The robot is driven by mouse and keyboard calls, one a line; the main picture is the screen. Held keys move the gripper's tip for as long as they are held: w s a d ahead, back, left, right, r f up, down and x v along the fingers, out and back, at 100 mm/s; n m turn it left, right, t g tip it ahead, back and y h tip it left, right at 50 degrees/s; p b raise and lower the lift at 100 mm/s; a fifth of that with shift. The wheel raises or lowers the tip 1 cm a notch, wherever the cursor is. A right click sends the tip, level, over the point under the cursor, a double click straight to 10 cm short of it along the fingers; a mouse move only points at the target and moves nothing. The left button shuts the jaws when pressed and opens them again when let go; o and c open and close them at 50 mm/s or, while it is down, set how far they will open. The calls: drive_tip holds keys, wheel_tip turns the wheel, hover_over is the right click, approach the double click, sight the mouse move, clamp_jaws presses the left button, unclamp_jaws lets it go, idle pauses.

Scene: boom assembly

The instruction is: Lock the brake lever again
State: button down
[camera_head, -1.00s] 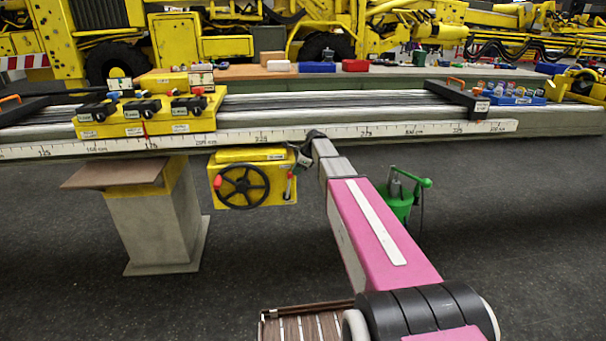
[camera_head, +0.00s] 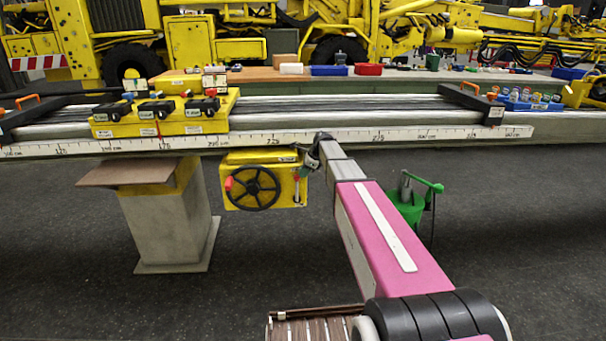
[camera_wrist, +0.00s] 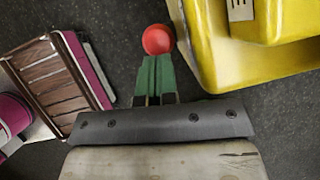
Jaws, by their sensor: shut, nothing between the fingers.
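The brake lever (camera_head: 297,190), a short shaft with a red knob, stands near upright at the right end of the yellow handwheel box (camera_head: 232,160) under the rail. In the wrist view its red ball knob (camera_wrist: 157,40) shows just beyond the tips of my gripper (camera_wrist: 156,62). The green fingers are closed together with nothing held. Whether they touch the knob I cannot tell; the lever's shaft is hidden there. In the head view my gripper (camera_head: 309,158) is small and dark, at the box's upper right corner.
The black handwheel (camera_head: 254,189) with its own red knob is on the box front. The scaled rail (camera_head: 400,137) runs just above. The floor in front is clear.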

drive_tip(key=d+f+v, duration=0.1)
drive_tip(key=v, duration=1.1)
drive_tip(key=s+f+n+h, duration=0.1)
drive_tip(key=s+f+n, duration=0.5)
drive_tip(key=s, duration=0.5)
drive_tip(key=s+d+f+n+h, duration=0.1)
drive_tip(key=s+f+n+h, duration=0.1)
drive_tip(key=s+f+n, duration=0.5)
drive_tip(key=s+f+n+g+h, duration=0.1)
drive_tip(key=s+f+n, duration=0.5)
drive_tip(key=s, duration=1.1)
wheel_tip(320, 180, down, 2)
drive_tip(key=shift+d+f+h, duration=0.1)
drive_tip(key=shift+d+h, duration=0.2)
drive_tip(key=shift+h, duration=0.4)
drive_tip(key=shift+a, duration=0.15)
